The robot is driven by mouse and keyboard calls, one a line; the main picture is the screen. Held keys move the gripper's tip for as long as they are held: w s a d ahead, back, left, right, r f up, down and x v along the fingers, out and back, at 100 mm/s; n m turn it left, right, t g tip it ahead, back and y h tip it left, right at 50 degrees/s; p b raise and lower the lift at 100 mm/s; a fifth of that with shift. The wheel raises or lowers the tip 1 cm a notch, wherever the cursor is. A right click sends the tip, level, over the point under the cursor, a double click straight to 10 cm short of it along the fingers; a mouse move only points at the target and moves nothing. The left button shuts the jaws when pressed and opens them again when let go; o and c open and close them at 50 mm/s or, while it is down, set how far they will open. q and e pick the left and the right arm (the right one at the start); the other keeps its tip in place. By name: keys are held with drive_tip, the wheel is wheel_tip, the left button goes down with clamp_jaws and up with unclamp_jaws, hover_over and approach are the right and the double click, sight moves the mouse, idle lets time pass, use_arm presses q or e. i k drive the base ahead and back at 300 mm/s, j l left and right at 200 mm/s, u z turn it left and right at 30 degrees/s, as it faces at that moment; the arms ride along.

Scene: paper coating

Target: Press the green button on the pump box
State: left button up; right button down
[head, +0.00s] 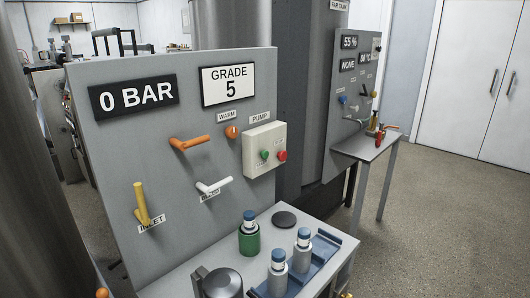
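The pump box (250,158) is a pale box on the right part of the grey panel (110,135), under a "PUMP" label. Small labels under the buttons are too small to read. Neither of my grippers shows in the head view, and nothing covers the green button.
Orange (190,142), white (214,186) and yellow (142,204) handles stick out of the panel. Signs read "0 BAR" (133,95) and "GRADE 5" (228,85). A shelf below holds a green container (249,240) and blue-capped bottles (302,251) in a blue tray (322,249).

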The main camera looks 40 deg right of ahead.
sight(264, 155)
drive_tip(key=l+u, duration=0.2)
drive_tip(key=l, duration=1.9)
drive_tip(key=k+l, duration=0.15)
drive_tip(key=l, duration=1)
